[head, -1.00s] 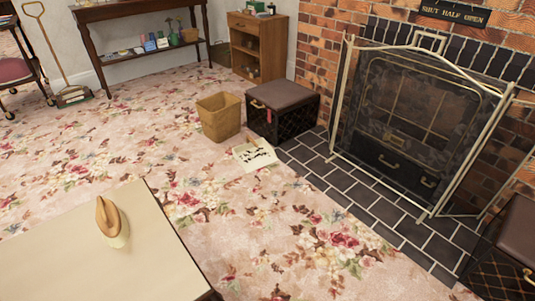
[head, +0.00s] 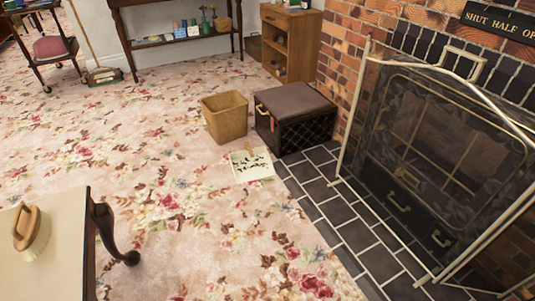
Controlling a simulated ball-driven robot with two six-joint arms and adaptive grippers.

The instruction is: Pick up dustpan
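A flat, pale piece with dark specks (head: 252,166) lies on the floral carpet in front of the wicker bin, at the edge of the dark hearth tiles. A small brownish part sticks up at its back edge, like a handle; it may be the dustpan, but I cannot tell for sure. A long-handled floor tool (head: 103,77) stands far back at the left; its low head is too small to make out. A brush with a wooden handle (head: 29,231) lies on the pale table. Neither of my grippers is in view.
The pale table (head: 62,262) with a dark curved leg is at the lower left. A wicker bin (head: 225,117) and a black box seat (head: 294,119) stand behind the pale piece. The fireplace screen (head: 440,160) is at the right. Open carpet (head: 180,200) lies between.

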